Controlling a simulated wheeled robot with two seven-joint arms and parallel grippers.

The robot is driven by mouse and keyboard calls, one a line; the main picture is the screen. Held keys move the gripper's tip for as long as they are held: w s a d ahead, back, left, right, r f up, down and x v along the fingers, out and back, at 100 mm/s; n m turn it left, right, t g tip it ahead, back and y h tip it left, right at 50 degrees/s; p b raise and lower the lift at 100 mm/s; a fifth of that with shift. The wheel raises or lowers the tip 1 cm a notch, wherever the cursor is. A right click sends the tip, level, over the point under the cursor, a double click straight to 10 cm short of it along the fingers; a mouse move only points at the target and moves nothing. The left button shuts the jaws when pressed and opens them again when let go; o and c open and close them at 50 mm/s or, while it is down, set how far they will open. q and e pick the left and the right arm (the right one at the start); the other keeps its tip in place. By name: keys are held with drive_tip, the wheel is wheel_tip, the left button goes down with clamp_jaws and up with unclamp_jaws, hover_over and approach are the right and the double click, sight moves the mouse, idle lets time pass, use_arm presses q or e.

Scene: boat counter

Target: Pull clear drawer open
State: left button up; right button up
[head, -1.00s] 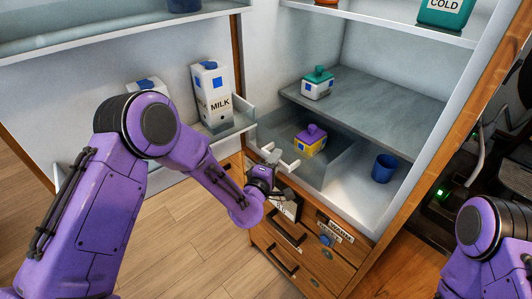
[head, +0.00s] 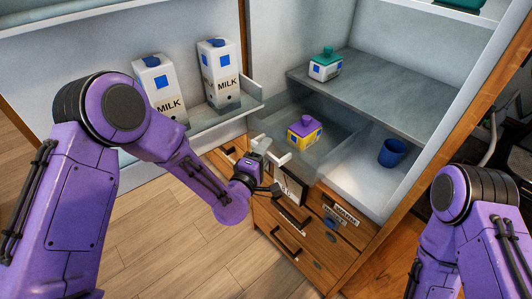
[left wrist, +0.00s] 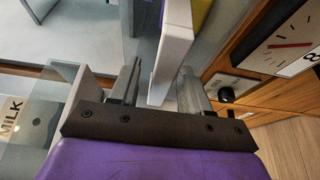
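The clear drawer (head: 333,150) sits under the grey shelf in the head view, with a yellow carton with a purple lid (head: 305,130) inside it. Its white handle (head: 284,158) is at its front and also shows in the left wrist view (left wrist: 172,52). My left gripper (head: 266,160) is at the drawer front. In the left wrist view, its fingers (left wrist: 158,88) are apart, with the white handle reaching between them. A gap shows between the handle and the left finger; contact on the other side is unclear. My right gripper is outside the frames.
Two milk cartons (head: 219,76) stand on the left shelf. A teal-lidded carton (head: 326,65) stands on the grey shelf (head: 400,95). A blue cup (head: 392,152) is right of the drawer. Wooden drawers (head: 285,235) lie below.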

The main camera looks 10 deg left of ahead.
use_arm(q)
drive_tip(key=b+v, duration=0.3)
drive_tip(key=v, duration=0.7)
drive_tip(key=shift+s, duration=0.25)
drive_tip(key=s+a+f+m+g+y, duration=0.3)
drive_tip(key=s+a+f+m+g, duration=0.15)
drive_tip(key=f, duration=0.55)
drive_tip(key=s+a+f+m+g+y, duration=0.35)
drive_tip(key=s+a+f, duration=0.2)
drive_tip(key=f, duration=0.35)
drive_tip(key=s+a+f+g+y, duration=0.1)
drive_tip(key=s+a+f+g, duration=0.2)
drive_tip(key=s+f, duration=0.2)
drive_tip(key=s+a+f+g+y, duration=0.1)
drive_tip(key=s+a+f+g, duration=0.2)
drive_tip(key=s, duration=0.8)
drive_tip(key=shift+s+a+f, duration=0.25)
drive_tip(key=shift+a+f, duration=0.55)
drive_tip(key=shift+f, duration=0.05)
